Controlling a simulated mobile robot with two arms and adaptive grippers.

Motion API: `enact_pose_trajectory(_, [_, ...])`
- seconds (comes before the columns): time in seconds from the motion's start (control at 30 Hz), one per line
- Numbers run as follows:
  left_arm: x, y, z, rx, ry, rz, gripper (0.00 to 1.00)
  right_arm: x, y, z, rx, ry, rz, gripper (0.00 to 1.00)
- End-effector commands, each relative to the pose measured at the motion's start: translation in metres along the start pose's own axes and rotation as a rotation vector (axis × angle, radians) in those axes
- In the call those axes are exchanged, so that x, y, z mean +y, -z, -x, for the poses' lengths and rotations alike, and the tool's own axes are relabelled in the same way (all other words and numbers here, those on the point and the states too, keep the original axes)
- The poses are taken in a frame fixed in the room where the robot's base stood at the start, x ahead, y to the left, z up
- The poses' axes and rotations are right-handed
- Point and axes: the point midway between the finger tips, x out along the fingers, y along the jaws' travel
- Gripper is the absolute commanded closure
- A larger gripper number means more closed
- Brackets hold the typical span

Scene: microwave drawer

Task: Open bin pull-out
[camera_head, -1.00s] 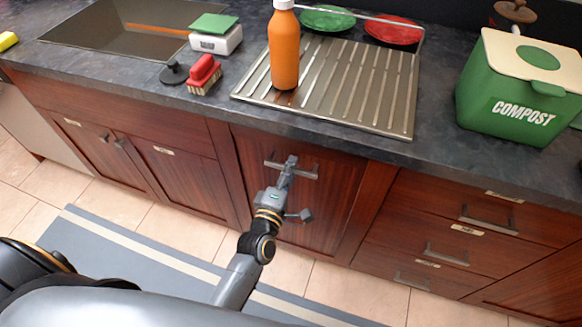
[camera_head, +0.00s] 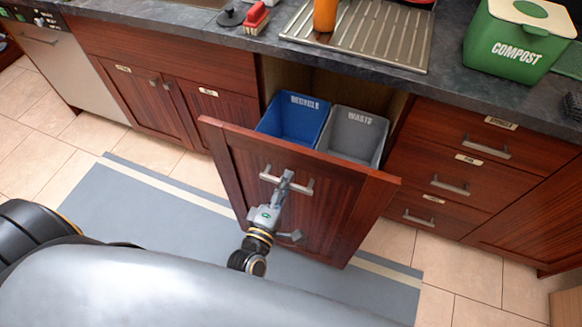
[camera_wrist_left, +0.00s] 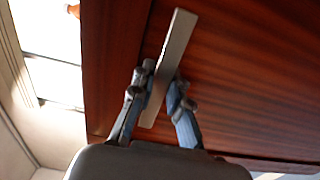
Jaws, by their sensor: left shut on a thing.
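The bin pull-out (camera_head: 335,207) is a dark red wooden front, standing well out from the cabinet. Behind it, a blue bin labelled for recycling (camera_head: 291,119) and a grey bin marked WASTE (camera_head: 352,136) show side by side. My left gripper (camera_head: 284,181) is shut on the metal bar handle (camera_head: 302,187) near the top of the front. In the left wrist view, the fingers (camera_wrist_left: 157,100) lie on both sides of the handle (camera_wrist_left: 172,58). My right gripper is not in view.
A dark countertop (camera_head: 400,68) runs above, with a drainer (camera_head: 385,35), an orange bottle (camera_head: 325,14) and a green compost box (camera_head: 512,45). Closed drawers (camera_head: 462,170) stand to the right and closed doors (camera_head: 175,105) to the left. A grey mat (camera_head: 165,190) lies on the tiled floor.

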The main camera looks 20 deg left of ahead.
Motion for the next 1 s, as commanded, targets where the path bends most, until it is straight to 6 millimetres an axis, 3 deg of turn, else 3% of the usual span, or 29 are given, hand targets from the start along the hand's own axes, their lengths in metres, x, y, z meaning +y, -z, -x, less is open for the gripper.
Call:
enact_pose_trajectory(0.2, [0.001, -0.001, 0.05, -0.003, 0.002, -0.002, 1.0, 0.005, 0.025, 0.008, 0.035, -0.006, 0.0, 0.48])
enact_pose_trajectory(0.4, [0.001, -0.001, 0.077, -0.002, -0.001, 0.0, 1.0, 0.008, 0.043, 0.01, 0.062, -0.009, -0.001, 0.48])
enact_pose_trajectory(0.77, [0.001, -0.001, 0.087, -0.001, -0.003, 0.001, 1.0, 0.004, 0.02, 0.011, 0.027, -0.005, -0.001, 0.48])
enact_pose_trajectory(0.93, [0.001, -0.001, 0.087, -0.001, -0.003, 0.001, 1.0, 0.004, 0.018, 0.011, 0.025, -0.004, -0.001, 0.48])
enact_pose_trajectory(0.97, [0.001, -0.001, 0.087, -0.001, -0.003, 0.001, 0.82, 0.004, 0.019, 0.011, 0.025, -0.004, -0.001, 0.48])
enact_pose_trajectory(1.0, [0.001, -0.001, 0.087, -0.001, -0.003, 0.001, 0.74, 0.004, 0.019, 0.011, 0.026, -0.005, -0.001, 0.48])
